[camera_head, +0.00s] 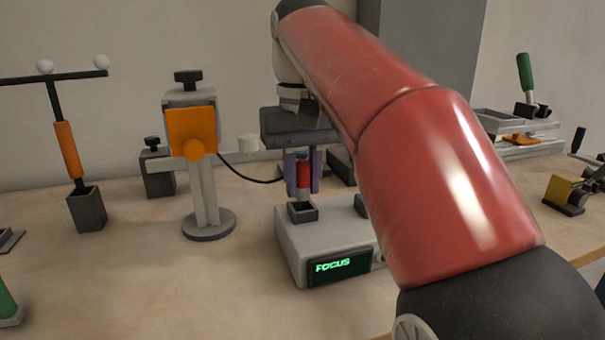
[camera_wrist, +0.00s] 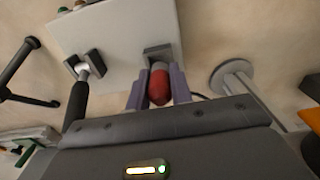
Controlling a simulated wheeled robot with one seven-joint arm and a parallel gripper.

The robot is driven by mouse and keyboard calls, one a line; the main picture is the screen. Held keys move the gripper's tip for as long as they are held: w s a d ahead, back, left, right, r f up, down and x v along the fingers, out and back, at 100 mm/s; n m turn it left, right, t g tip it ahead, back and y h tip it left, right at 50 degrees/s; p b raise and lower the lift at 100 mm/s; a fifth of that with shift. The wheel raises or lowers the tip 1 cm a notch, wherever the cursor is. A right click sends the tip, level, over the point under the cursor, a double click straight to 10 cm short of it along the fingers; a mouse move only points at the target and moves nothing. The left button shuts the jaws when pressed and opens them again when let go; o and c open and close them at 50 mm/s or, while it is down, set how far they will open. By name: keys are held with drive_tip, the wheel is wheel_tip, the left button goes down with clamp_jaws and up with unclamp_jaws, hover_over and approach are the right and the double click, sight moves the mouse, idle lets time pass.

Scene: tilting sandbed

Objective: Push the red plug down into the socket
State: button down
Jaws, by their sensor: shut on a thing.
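The red plug (camera_head: 304,174) is upright between the purple fingers of my gripper (camera_head: 303,181), which is shut on it. Its pale lower end points down at the dark square socket (camera_head: 303,211) on top of the light grey box (camera_head: 345,232). In the head view the plug's lower end is at the socket's opening; I cannot tell how deep it sits. In the wrist view the plug (camera_wrist: 160,88) shows between the fingers (camera_wrist: 158,90), with the dark socket (camera_wrist: 158,52) just beyond it.
The box has a green "FOCUS" display (camera_head: 340,267). An orange-fronted stand (camera_head: 193,134) is left of it, with a black cable behind. A dark-handled lever (camera_wrist: 77,100) is beside the gripper in the wrist view. My red arm hides the box's right side.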

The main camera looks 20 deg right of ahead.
sight(303, 161)
drive_tip(key=shift+f+b, duration=0.65)
drive_tip(key=shift+f, duration=0.3)
drive_tip(key=c, duration=1.2)
unclamp_jaws()
drive_tip(key=shift+o, duration=0.2)
drive_tip(key=shift+r, duration=0.1)
wheel_tip(303, 161, up, 8)
drive_tip(key=p, duration=0.4)
drive_tip(key=shift+f, duration=0.2)
drive_tip(key=shift+s, duration=0.1)
